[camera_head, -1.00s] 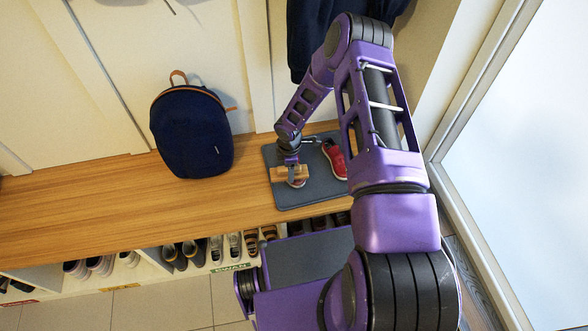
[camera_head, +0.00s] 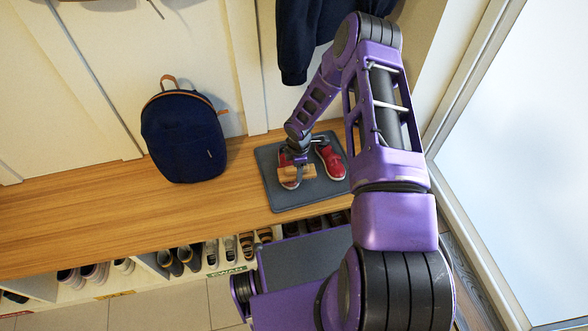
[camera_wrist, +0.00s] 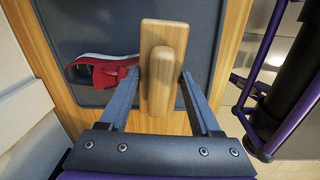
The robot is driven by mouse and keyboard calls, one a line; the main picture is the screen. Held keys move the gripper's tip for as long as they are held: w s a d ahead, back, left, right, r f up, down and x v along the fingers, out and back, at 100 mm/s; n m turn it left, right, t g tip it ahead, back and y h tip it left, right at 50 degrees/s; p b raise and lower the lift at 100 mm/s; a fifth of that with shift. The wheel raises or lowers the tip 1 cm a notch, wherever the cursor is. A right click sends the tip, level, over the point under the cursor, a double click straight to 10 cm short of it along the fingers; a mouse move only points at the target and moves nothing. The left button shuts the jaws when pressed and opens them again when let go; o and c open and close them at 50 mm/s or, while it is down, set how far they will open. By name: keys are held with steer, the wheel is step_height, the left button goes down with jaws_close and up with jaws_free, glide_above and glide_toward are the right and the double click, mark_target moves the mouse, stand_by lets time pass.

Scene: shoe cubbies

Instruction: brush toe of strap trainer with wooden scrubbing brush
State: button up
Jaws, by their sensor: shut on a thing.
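My gripper (camera_head: 298,163) is shut on the wooden scrubbing brush (camera_head: 299,173), whose pale block and raised handle show between the fingers in the wrist view (camera_wrist: 160,70). One red trainer (camera_head: 289,182) lies on the grey mat, partly hidden under the brush and gripper. Another red trainer (camera_head: 331,162) with a pale sole lies to its right. In the wrist view a red trainer with a strap (camera_wrist: 103,70) lies left of the brush, its right part hidden behind a finger and the brush. I cannot tell whether the bristles touch it.
The grey mat (camera_head: 317,194) lies on the wooden bench (camera_head: 110,215). A dark blue backpack (camera_head: 183,135) stands on the bench to the left. Cubbies with several shoes (camera_head: 168,262) are below. A dark garment (camera_head: 300,50) hangs behind. The bench's left part is clear.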

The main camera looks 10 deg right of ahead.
mark_target(283, 174)
steer(key=shift+w+a+f+b, duration=0.15)
steer(key=shift+a+b, duration=0.25)
steer(key=shift+a, duration=0.45)
steer(key=shift+a+b, duration=0.35)
steer(key=shift+a, duration=1.25)
steer(key=shift+d, duration=2.6)
steer(key=shift+a+b, duration=0.6)
steer(key=shift+a, duration=1.95)
steer(key=shift+d, duration=2.4)
steer(key=shift+a, duration=2.4)
steer(key=shift+d, duration=1.25)
